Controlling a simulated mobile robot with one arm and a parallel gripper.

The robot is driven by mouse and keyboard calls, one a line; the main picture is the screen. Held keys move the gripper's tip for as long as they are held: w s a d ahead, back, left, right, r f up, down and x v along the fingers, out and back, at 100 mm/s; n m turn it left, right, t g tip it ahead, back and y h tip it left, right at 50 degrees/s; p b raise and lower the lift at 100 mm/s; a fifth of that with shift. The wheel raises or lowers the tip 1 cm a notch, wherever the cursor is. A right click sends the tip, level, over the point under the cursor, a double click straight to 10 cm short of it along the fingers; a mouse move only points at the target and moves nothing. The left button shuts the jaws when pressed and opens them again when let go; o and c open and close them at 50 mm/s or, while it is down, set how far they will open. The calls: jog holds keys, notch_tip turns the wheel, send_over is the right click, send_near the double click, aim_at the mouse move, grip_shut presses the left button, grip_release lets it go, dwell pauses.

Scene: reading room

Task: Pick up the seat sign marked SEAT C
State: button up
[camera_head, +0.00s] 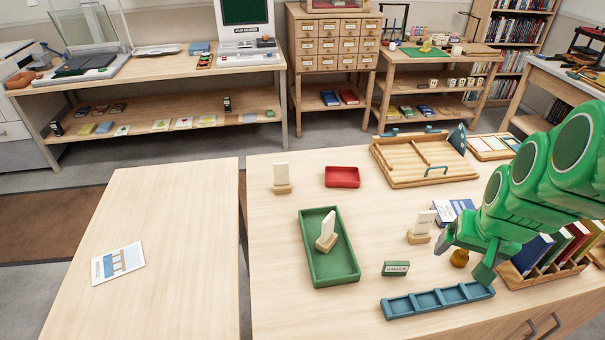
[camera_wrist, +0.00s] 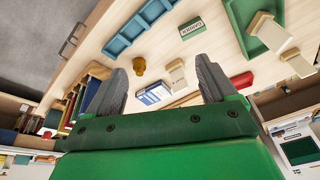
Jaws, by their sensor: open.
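Three white seat signs on wooden bases stand on the right-hand table: one at the back left (camera_head: 281,174), one inside the green tray (camera_head: 313,262), and one (camera_head: 424,220) just left of my gripper (camera_head: 465,259). Their lettering is too small to read, so I cannot tell which is SEAT C. In the wrist view, my gripper (camera_wrist: 162,76) is open and empty. The nearest sign (camera_wrist: 177,73) shows beyond and between its fingers, apart from them. The sign in the tray (camera_wrist: 270,30) and the back sign (camera_wrist: 299,63) show to the right.
Around the nearest sign are a small brass object (camera_head: 459,258), a blue-and-white card (camera_head: 449,208), a green labelled block (camera_head: 396,268), a blue divided tray (camera_head: 437,300) and a book rack (camera_head: 543,274). A red tray (camera_head: 342,177) and wooden tray (camera_head: 400,172) lie behind. The left table is mostly clear.

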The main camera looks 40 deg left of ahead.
jog(key=w+a+f+n+t+y, duration=0.1)
jog(key=w+a+f+n+t, duration=0.15)
jog(key=w+a, duration=0.9)
jog(key=n+t+y, duration=0.2)
jog(key=t+y, duration=0.2)
jog(key=y, duration=0.1)
send_near(281, 168)
jog(key=w+d+r, duration=0.1)
jog(key=w+d, duration=0.6)
jog(key=d, duration=0.4)
jog(key=shift+n+t+y, duration=0.35)
jog(key=shift+n+y, duration=0.2)
jog(key=shift+y, duration=0.35)
jog(key=s+a+f, duration=0.1)
jog(key=a, duration=0.3)
jog(key=s+a+f, duration=0.1)
jog(key=a, duration=0.3)
jog(key=s+a+f, duration=0.1)
jog(key=a, duration=0.3)
jog(key=shift+s+a+f, duration=0.2)
jog(key=shift+a+f, duration=0.05)
jog(key=shift+f, duration=0.1)
jog(key=shift+x, duration=1.2)
jog(key=shift+w+a+f, duration=0.3)
jog(key=shift+a, duration=0.3)
jog(key=shift+x, duration=0.8)
jog(key=shift+w+a+f, duration=0.3)
jog(key=shift+w+a, duration=0.05)
jog(key=shift+a, duration=0.25)
jog(key=shift+w+a+f, duration=0.3)
